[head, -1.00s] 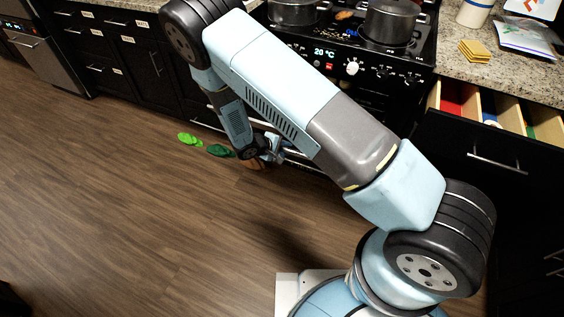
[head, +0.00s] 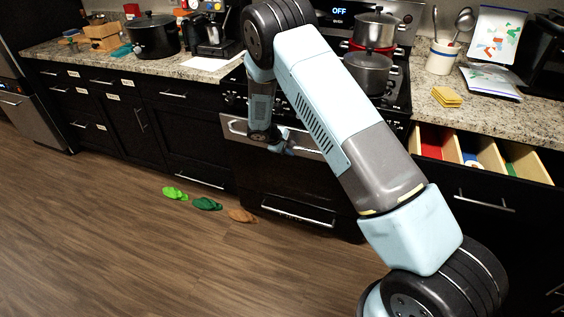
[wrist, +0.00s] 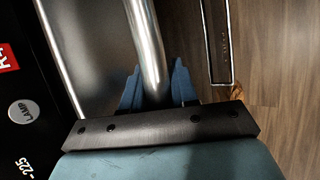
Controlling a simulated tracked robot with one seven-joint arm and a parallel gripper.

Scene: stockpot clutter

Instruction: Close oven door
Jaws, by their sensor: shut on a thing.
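The black oven (head: 245,165) stands under the stovetop in the head view. Its door looks upright, near the oven front; I cannot tell whether a gap is left. The silver door handle (head: 308,150) runs across the upper part of the door. My gripper (head: 286,148) is at this handle, below the control panel. In the wrist view, the blue fingers of my gripper (wrist: 158,80) are shut on the handle bar (wrist: 145,40), one on each side. The grey door surface (wrist: 95,50) shows beside the bar. My arm hides part of the oven.
Pots (head: 368,72) stand on the stovetop. An open drawer (head: 480,150) juts out at the right. Green and brown slippers (head: 207,204) lie on the floor before the oven. The wooden floor (head: 130,250) at the left is clear.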

